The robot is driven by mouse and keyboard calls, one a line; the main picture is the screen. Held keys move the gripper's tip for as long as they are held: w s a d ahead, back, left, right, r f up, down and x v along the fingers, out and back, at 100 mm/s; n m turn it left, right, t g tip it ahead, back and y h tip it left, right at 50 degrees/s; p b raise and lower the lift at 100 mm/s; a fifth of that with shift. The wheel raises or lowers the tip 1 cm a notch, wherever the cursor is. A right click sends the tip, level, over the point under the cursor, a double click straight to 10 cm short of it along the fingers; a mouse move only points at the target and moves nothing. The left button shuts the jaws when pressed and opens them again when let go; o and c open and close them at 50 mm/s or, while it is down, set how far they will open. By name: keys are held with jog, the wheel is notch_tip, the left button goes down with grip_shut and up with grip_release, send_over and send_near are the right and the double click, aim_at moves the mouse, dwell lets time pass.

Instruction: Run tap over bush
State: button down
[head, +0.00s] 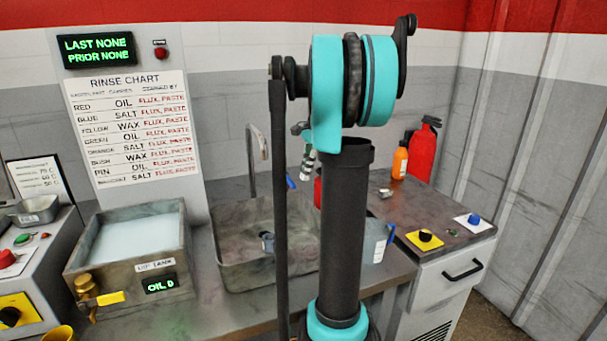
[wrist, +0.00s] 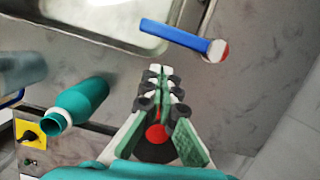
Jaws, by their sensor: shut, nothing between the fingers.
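The tap's grey spout (head: 262,140) arches over the metal sink (head: 228,225) in the head view. The tap's blue lever (wrist: 172,36), with a red-and-white round end, shows in the wrist view; its blue tip (head: 290,181) shows in the head view. A small dark blue-grey piece (head: 267,241) lies in the sink; it may be the bush, but I cannot tell for sure. My gripper (wrist: 160,75) is shut and empty, a little short of the lever and apart from it. In the head view my gripper (head: 307,172) is partly hidden behind my arm.
A dip tank (head: 128,237) stands left of the sink, beneath a rinse chart (head: 132,127). A teal bottle (wrist: 80,105) lies near my gripper in the wrist view. A red extinguisher (head: 423,150) and orange bottle (head: 400,162) stand at the back right.

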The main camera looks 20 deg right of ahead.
jog(key=d+v, duration=0.2)
jog(key=v, duration=0.8)
jog(key=shift+d, duration=0.25)
